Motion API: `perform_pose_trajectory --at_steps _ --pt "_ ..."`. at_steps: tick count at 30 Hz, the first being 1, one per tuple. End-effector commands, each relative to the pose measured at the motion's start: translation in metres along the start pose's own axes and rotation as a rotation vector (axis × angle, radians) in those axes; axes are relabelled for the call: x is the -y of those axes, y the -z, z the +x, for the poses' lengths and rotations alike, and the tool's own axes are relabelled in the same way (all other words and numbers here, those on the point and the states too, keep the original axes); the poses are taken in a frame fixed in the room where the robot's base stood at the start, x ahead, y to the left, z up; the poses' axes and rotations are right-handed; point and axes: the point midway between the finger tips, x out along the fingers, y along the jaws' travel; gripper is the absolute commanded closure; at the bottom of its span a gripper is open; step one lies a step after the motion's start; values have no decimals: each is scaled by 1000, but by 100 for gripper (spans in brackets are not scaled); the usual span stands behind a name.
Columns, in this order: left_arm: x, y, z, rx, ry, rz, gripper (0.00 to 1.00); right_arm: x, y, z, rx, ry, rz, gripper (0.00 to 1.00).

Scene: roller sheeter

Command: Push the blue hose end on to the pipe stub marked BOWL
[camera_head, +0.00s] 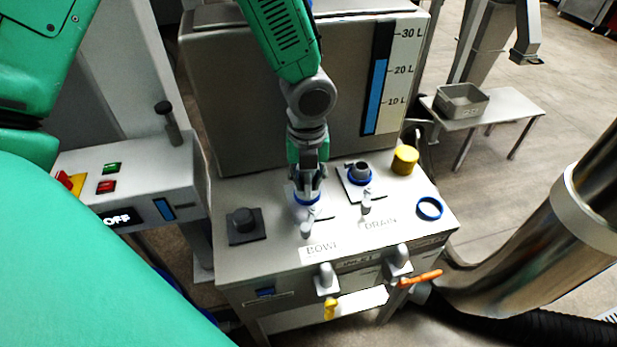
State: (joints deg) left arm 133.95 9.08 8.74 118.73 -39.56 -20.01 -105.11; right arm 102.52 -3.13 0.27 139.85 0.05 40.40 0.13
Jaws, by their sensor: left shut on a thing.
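My left gripper (307,186) points down at the stub position behind the BOWL label (319,249) on the grey machine top. Its fingers are shut on a blue ring-shaped piece (307,200), which looks like the blue hose end. The fingers hide most of the blue piece and the BOWL stub, so I cannot tell how far it sits over the stub. No hose is clearly visible. To the right, a grey pipe stub (361,170) with a blue collar stands behind the DRAIN label (381,223). My right gripper is not in view.
Small grey levers (366,202) stand in front of the stubs. A tank with a litre scale (391,75) rises behind. An orange handle (420,279) juts out in front.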

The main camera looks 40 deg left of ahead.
Motion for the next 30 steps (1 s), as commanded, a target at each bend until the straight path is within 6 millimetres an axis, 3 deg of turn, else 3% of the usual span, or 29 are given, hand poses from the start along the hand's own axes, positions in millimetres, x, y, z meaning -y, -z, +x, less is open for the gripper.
perform_pose_trajectory --at_steps 18,19,21,30 --pt "0 0 4 1 1 0 100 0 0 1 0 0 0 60" --pt "0 -1 4 1 1 0 79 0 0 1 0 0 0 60" --pt "0 0 3 1 1 0 61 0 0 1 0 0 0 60" --pt "0 0 3 0 0 -1 61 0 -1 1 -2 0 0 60"
